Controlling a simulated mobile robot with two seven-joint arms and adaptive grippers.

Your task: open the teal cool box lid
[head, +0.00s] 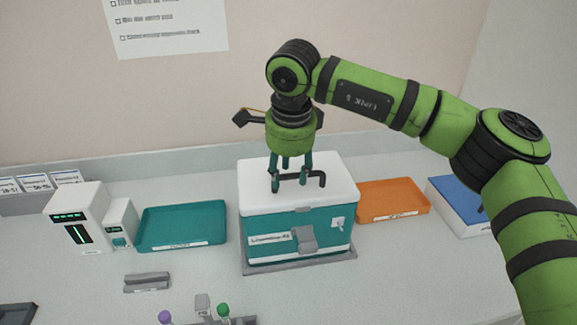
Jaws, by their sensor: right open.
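The teal cool box (275,246) stands on a grey base plate in the middle of the bench. Its white lid (258,199) lies flat on top and looks closed. A dark handle (318,181) rises from the lid, and a grey latch (302,238) is on the front. My right gripper (290,184) points down over the lid at the handle's left part. Its fingers are apart and open. I cannot tell whether they touch the handle. My left gripper does not show.
A teal tray (183,224) lies left of the box, with white devices (76,217) beyond it. An orange tray (393,200) and a blue-topped box (456,199) are on the right. A small grey block (147,282) and a rack with coloured caps (223,310) are in front.

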